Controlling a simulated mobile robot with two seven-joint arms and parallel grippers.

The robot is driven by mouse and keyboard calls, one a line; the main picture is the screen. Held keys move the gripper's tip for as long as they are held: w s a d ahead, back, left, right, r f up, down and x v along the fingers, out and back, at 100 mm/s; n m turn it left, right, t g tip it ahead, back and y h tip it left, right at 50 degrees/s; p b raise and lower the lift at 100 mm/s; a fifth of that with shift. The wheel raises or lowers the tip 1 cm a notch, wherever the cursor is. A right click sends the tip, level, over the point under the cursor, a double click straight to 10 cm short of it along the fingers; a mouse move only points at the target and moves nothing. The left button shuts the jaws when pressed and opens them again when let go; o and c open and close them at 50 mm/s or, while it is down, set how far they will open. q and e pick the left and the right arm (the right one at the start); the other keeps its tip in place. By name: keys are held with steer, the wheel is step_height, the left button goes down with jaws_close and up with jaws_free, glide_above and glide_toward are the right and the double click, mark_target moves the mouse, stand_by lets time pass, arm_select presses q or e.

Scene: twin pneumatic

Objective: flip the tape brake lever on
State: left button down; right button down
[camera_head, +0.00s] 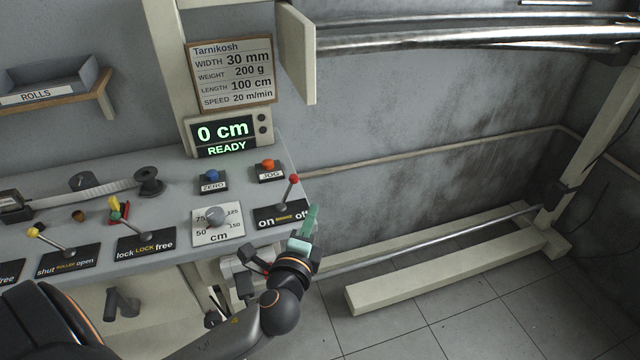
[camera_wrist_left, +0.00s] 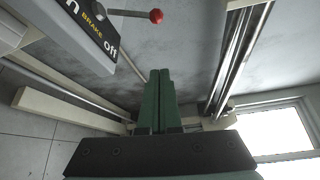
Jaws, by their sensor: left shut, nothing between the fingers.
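The tape brake lever (camera_head: 290,188) is a thin metal rod with a red ball tip on a black plate labelled on, brake, off, at the right end of the grey console. It leans toward the off side. In the left wrist view the lever (camera_wrist_left: 138,14) shows at the top, with the plate (camera_wrist_left: 91,26) to its left. My left gripper (camera_head: 312,212) has green fingers, shut and empty. It is just right of the plate, beyond the console edge, and apart from the lever. In the left wrist view its fingers (camera_wrist_left: 160,75) lie together. My right gripper is not in view.
A grey dial (camera_head: 214,216) and a lock lever (camera_head: 120,214) stand left of the brake plate. Behind are a blue zero button (camera_head: 212,175) and an orange jog button (camera_head: 268,164). The display (camera_head: 223,134) reads 0 cm, READY. Open floor lies right of the console.

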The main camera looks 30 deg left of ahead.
mark_target(290, 189)
arm_select(q)
steer(key=shift+w+a+f+p, duration=0.1)
steer(key=shift+w+a+p, duration=0.95)
steer(key=shift+w+a, duration=2.3)
steer(key=shift+d, duration=0.1)
